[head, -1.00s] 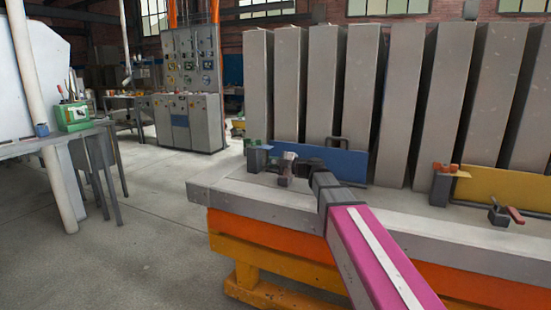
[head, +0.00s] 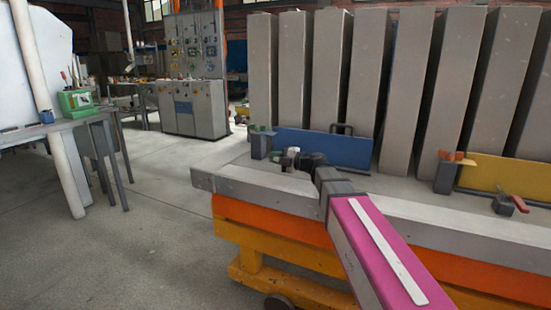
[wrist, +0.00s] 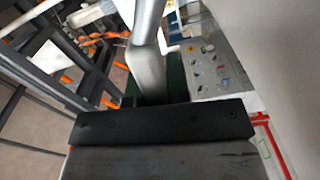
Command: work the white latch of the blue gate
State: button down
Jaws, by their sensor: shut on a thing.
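The blue gate (head: 335,149) stands upright on the grey bench top, with a dark handle on its upper edge. A small white piece, the white latch (head: 293,151), shows at the gate's lower left front, beside the tip of my gripper (head: 291,160). My gripper is shut on the white latch; the jaws are small and partly hidden by my own wrist. In the wrist view a grey bent bar and a black block fill the middle, and I cannot make out the latch there.
A yellow gate (head: 489,174) stands on the bench (head: 240,184) to the right, with a red-handled clamp (head: 511,203) in front. A dark post (head: 261,144) stands at the blue gate's left end. Tall grey panels (head: 355,80) stand behind.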

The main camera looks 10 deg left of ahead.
jog(key=c, duration=1.1)
grip_release()
jog(key=shift+d, duration=0.15)
jog(key=v, duration=1)
jog(key=shift+s+d+r, duration=0.1)
jog(key=shift+s+d, duration=0.1)
jog(key=shift+d, duration=0.05)
